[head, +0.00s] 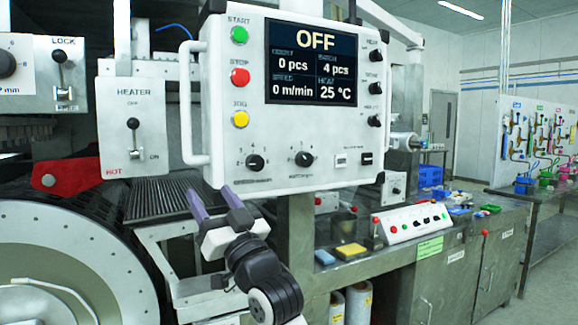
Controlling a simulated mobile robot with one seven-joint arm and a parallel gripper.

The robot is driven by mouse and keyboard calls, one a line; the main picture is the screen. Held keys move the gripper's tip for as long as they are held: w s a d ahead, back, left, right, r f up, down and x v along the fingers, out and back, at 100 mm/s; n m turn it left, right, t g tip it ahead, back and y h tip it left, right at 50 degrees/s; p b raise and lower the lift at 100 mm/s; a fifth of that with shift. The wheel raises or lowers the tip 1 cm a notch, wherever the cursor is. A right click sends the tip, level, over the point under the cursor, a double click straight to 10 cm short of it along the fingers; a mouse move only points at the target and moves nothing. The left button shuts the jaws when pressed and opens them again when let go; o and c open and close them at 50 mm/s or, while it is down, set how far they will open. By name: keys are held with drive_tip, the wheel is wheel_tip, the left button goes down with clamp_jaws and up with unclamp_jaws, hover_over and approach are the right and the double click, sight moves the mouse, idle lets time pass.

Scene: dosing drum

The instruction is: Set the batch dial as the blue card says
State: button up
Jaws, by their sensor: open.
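The control panel (290,100) hangs in front of me, with a screen (311,62) that reads OFF, 0 pcs, 4 pcs, 0 m/min and 25 °C. Two black dials sit low on the panel, a left dial (255,162) and a right dial (304,159). Their labels are too small to read, so I cannot tell which is the batch dial. My gripper (205,189) is open and empty, its purple fingers pointing up at the panel's lower left edge, left of and below both dials. I cannot make out a blue card in this view.
Green, red and yellow buttons (240,77) run down the panel's left side, beside a white handle (190,105). A heater switch box (132,125) and a large drum (60,260) stand left. A bench (440,250) with a sloped button box (412,222) is right.

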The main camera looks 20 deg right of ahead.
drive_tip(key=s+d+m+h, duration=0.3)
drive_tip(key=d+h, duration=0.1)
drive_tip(key=d, duration=0.9)
drive_tip(key=m+g+h, duration=0.1)
drive_tip(key=m+h, duration=0.1)
drive_tip(key=h, duration=0.1)
approach(307, 163)
drive_tip(key=p+x, duration=0.1)
drive_tip(key=x, duration=0.1)
drive_tip(key=p+x, duration=0.2)
drive_tip(key=x, duration=0.1)
drive_tip(key=p+x, duration=0.2)
drive_tip(key=shift+w+r, duration=0.25)
drive_tip(key=shift+r, duration=0.2)
drive_tip(key=shift+w+r, duration=0.1)
drive_tip(key=shift+w, duration=0.45)
drive_tip(key=c, duration=1)
drive_tip(key=shift+b, duration=0.4)
